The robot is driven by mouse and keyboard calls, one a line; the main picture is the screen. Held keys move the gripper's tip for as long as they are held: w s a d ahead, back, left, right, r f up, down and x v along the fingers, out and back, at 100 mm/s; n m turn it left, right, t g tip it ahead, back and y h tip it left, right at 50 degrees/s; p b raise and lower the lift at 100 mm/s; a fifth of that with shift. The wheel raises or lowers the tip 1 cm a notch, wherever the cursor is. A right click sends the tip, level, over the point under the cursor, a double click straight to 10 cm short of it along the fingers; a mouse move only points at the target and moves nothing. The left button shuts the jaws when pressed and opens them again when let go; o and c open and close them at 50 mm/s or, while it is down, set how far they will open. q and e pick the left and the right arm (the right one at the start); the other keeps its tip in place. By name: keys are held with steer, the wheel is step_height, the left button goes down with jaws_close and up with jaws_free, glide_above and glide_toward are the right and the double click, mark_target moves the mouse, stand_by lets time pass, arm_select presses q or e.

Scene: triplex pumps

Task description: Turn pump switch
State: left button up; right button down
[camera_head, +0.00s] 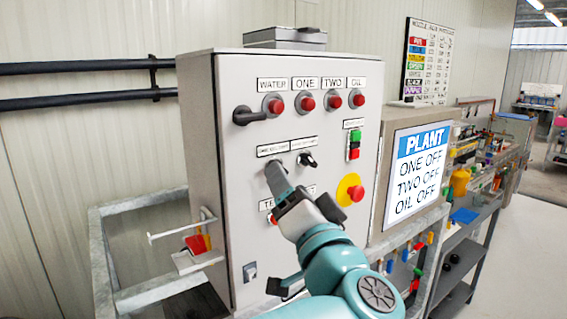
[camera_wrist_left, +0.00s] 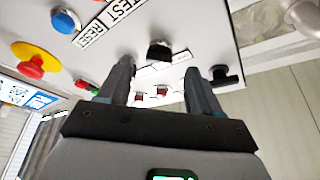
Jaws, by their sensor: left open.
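A grey control panel (camera_head: 235,210) stands upright ahead. Two small switch positions with labels too small to read sit mid-panel; one black rotary switch (camera_head: 307,159) shows to the right of my left gripper (camera_head: 275,175). The gripper hides the other in the head view. In the wrist view a black knob (camera_wrist_left: 159,50) appears between the fingers of my open left gripper (camera_wrist_left: 158,70), just beyond the tips. I cannot tell whether the fingers touch it. My right gripper is not in view.
A black handle (camera_head: 246,115) sits upper left on the panel. Red lamps (camera_head: 307,103) form a row on top. A red emergency stop on a yellow disc (camera_head: 349,189) is close right of my arm. A PLANT sign (camera_head: 418,175) stands farther right.

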arm_select(q)
steer(key=p+x, duration=0.1)
steer(key=x, duration=0.2)
steer(key=shift+w, duration=0.3)
steer(key=shift+s+r, duration=0.15)
steer(key=shift+s, duration=0.15)
steer(key=shift+c, duration=0.6)
steer(key=shift+w, duration=0.1)
steer(key=c, duration=0.9)
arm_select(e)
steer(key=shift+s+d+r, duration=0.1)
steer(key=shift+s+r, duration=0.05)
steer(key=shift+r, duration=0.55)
